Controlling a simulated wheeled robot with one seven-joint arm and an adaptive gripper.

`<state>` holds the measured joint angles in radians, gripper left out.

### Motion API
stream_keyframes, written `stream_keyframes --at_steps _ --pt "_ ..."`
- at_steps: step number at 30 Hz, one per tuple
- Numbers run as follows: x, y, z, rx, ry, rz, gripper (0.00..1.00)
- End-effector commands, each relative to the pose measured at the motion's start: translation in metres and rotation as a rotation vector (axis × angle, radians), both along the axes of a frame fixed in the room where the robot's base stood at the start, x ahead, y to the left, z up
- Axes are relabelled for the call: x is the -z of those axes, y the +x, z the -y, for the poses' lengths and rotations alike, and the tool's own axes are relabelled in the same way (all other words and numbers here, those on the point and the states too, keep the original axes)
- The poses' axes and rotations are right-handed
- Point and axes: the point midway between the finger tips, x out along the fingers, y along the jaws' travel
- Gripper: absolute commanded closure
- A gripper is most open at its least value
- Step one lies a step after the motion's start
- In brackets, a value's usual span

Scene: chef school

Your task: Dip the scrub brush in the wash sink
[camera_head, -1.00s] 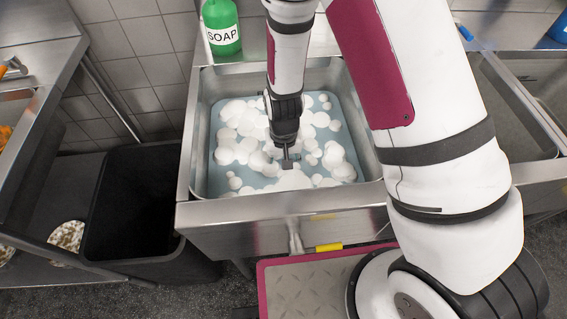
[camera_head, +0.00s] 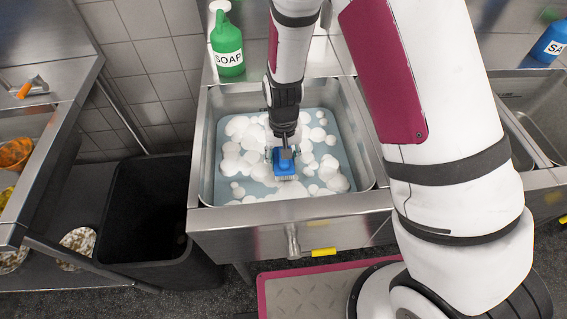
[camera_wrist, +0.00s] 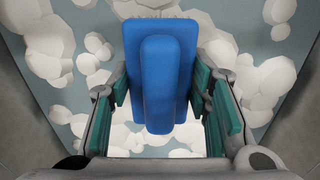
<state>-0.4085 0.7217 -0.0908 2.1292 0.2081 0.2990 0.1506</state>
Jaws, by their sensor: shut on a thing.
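The blue scrub brush (camera_head: 285,165) is in my gripper (camera_head: 284,148), over the wash sink (camera_head: 378,205). Its pale bristles point down toward the foamy water. In the wrist view the brush (camera_wrist: 159,70) lies between the two teal-padded fingers of my gripper (camera_wrist: 160,105), with its raised handle toward the camera. The sink holds blue-grey water with white suds (camera_head: 240,130) around the brush. I cannot tell from these views whether the bristles touch the water.
A green soap bottle (camera_head: 227,50) stands behind the sink at its left corner. A blue bottle (camera_head: 551,42) stands at the far right by another basin (camera_head: 535,100). A black bin (camera_head: 150,215) stands left of the sink. A counter with dirty dishes is at the far left.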

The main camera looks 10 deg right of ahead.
Motion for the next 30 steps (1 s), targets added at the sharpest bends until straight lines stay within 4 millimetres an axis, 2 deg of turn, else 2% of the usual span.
stream_keyframes --at_steps 3,30 --pt "-0.016 -0.001 0.0 0.0 0.001 0.003 0.78" --pt "-0.113 0.0 0.0 -0.001 0.001 0.004 0.78"
